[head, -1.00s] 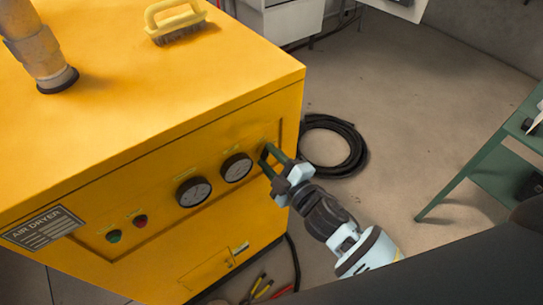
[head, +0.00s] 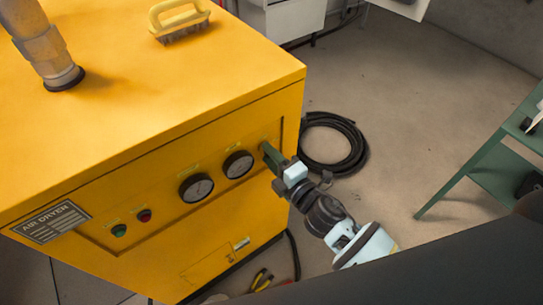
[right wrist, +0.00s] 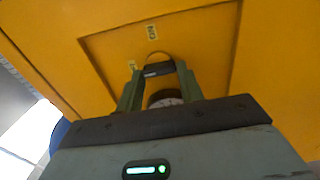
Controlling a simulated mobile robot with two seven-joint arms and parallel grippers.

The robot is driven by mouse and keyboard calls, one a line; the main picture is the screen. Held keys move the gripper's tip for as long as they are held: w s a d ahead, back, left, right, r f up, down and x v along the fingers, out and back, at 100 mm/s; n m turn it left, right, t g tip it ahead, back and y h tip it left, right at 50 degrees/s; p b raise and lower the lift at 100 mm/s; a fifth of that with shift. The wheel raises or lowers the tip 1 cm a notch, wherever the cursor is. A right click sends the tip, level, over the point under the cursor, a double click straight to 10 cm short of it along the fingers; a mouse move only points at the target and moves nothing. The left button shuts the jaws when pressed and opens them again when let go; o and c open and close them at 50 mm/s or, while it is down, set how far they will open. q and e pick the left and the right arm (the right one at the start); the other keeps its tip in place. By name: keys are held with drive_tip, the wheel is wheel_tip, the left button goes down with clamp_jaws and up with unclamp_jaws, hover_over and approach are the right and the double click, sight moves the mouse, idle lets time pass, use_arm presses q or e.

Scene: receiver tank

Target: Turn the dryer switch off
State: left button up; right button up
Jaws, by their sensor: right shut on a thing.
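The yellow air dryer (head: 150,130) stands at the left in the head view, with a recessed panel on its front. My right gripper (head: 267,149) is at the right end of that panel, past the two gauges. In the right wrist view its fingers (right wrist: 158,80) are shut on the dark switch knob (right wrist: 158,69), with a yellow rim showing behind it. In the head view the fingers hide the switch. My left gripper is not in view.
Two round gauges (head: 196,187), a red button (head: 144,215) and a green button (head: 119,230) sit left of the switch. A yellow brush (head: 180,20) lies on top.

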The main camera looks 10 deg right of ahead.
idle(0.3)
drive_tip(key=o, duration=0.7)
drive_tip(key=v, duration=0.7)
drive_tip(key=shift+s+d+b, duration=0.2)
drive_tip(key=shift+s+b, duration=0.15)
drive_tip(key=shift+f, duration=0.1)
